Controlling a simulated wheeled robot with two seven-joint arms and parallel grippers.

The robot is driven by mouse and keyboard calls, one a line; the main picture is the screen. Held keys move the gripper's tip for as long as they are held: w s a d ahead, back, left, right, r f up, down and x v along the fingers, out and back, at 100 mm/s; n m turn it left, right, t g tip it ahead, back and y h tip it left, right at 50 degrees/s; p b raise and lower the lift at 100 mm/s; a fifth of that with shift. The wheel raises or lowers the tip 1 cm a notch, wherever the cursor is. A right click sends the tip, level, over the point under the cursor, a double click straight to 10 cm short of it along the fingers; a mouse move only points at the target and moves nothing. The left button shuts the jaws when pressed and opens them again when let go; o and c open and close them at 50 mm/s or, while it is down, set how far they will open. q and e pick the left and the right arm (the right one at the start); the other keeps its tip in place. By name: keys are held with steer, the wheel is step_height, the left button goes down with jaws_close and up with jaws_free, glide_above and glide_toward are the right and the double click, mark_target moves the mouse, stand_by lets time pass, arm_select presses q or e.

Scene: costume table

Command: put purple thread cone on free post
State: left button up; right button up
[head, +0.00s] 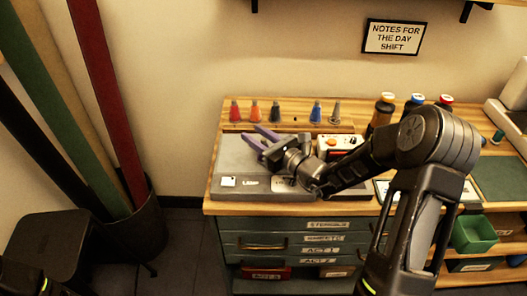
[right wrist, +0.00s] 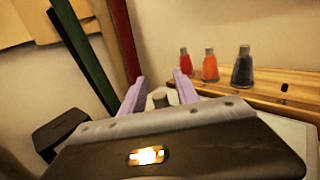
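My right gripper (head: 261,137) has two lilac fingers and is over the left part of the workbench, in front of the cone row. In the right wrist view its fingers (right wrist: 159,84) stand wide apart. A small grey tip (right wrist: 160,99) with something pale around it shows between them; I cannot tell what it is. I cannot make out a purple thread cone in either view. In the row stand a red cone (head: 235,111), an orange cone (head: 255,111), a dark cone (head: 275,111), a blue cone (head: 316,111) and a grey cone (head: 335,113). A gap lies between the dark and blue cones. My left gripper is not seen.
A grey tray surface (head: 233,160) with white labels covers the bench's left part. A white and orange box (head: 340,142) stands behind my right arm. Several large spools (head: 384,106) stand farther right. Tall fabric rolls (head: 107,95) lean in a dark bin at left.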

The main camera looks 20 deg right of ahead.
jaws_close()
steer(key=shift+r, duration=0.1)
stand_by(0.5)
step_height(320, 180, up, 10)
stand_by(0.4)
stand_by(0.5)
